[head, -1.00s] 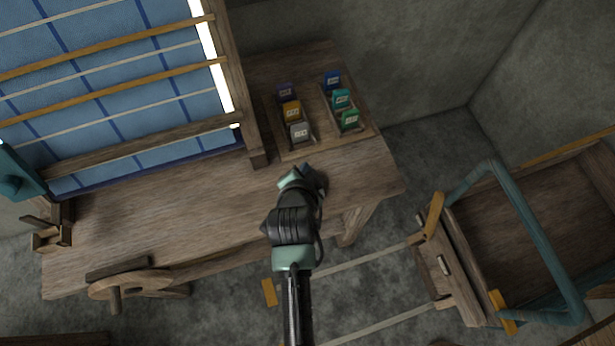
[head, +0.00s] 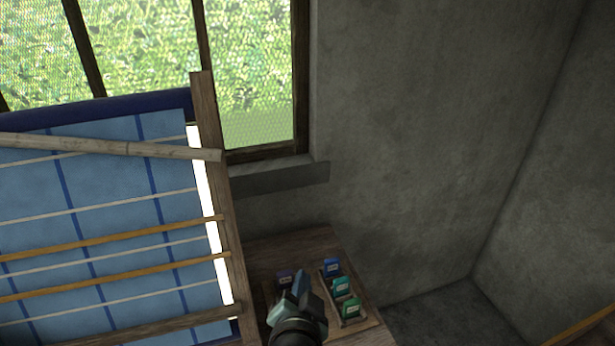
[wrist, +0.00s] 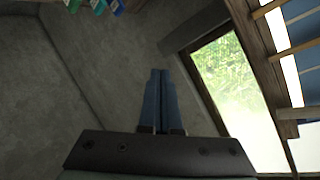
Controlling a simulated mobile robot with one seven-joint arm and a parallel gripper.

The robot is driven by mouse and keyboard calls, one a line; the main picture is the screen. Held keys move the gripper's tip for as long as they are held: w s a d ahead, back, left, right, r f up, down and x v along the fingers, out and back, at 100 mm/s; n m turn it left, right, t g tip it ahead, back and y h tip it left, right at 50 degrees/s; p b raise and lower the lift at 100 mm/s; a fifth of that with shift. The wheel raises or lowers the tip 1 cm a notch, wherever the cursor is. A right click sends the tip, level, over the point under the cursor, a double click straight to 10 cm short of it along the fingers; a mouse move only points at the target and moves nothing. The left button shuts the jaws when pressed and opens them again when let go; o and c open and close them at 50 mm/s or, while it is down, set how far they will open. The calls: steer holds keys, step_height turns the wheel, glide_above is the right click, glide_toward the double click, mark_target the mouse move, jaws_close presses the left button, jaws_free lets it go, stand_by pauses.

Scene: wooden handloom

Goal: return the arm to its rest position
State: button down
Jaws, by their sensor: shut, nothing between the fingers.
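My gripper (head: 300,285) is at the bottom middle of the head view, in front of the tray of labelled blocks and pointing up the picture. In the wrist view its two blue fingers (wrist: 160,100) lie together, shut with nothing between them. From the head view the gripper and wrist hide part of the tray and some of its blocks. Most of my arm is below the picture's edge.
The wooden loom frame (head: 215,180) with blue checked cloth (head: 110,190) stands at left. A tray (head: 368,322) holds small blocks, among them a blue one (head: 331,267) and a green one (head: 351,308). A window (head: 258,70) is behind; the right side is bare wall.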

step_height(320, 180, up, 27)
steer(key=n+t, duration=0.4)
steer(key=t, duration=0.3)
steer(key=s+r+n+t, duration=0.2)
steer(key=s+r, duration=0.5)
steer(key=r, duration=0.4)
steer(key=s+r+n+t, duration=0.2)
steer(key=s+r+t, duration=0.2)
steer(key=s+r, duration=0.3)
step_height(320, 180, up, 5)
steer(key=shift+d+f+t+y, duration=0.1)
steer(key=shift+d+t+y, duration=0.3)
steer(key=shift+a, duration=0.1)
